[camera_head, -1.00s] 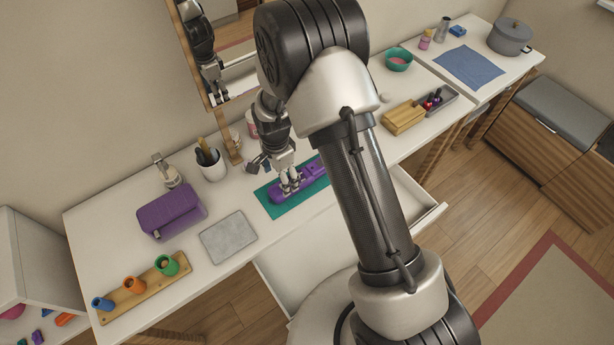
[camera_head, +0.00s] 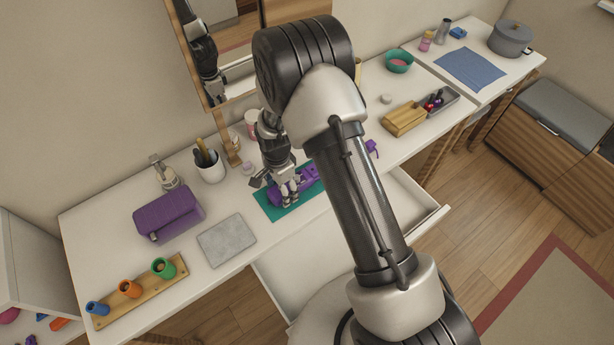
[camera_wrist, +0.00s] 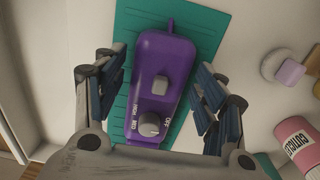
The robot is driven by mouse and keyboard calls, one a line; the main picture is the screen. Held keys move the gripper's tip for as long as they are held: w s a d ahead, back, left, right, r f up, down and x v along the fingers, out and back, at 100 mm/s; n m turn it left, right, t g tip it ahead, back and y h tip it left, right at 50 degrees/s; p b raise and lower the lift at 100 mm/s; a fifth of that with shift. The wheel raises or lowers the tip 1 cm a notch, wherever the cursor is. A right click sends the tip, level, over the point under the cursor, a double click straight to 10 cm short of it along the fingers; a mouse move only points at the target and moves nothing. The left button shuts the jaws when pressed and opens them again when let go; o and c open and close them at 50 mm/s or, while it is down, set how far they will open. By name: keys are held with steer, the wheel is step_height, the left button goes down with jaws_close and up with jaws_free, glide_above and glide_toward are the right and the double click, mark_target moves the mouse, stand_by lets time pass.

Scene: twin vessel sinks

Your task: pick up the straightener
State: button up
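The purple straightener (camera_wrist: 164,68) lies on a teal ribbed mat (camera_wrist: 205,25). In the wrist view its body, with a grey button and a dial marked OFF, fills the space between my fingers. My gripper (camera_wrist: 158,84) is open, with one finger on each side of the body and small gaps visible. In the head view my gripper (camera_head: 284,194) is low over the near left part of the straightener (camera_head: 308,178) on the mat (camera_head: 284,214). My own arm hides the right part of the mat. The wrist view does not clearly show fingertip height.
A pink bottle (camera_wrist: 299,143) and a small round item (camera_wrist: 284,70) are right of the mat. A grey slab (camera_head: 227,240), purple case (camera_head: 168,214) and brush cup (camera_head: 211,170) stand to the left. An open drawer (camera_head: 415,222) juts out below the counter.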

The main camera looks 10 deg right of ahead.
steer(key=c, duration=1.1)
steer(key=shift+c, duration=0.3)
steer(key=shift+r, duration=0.1)
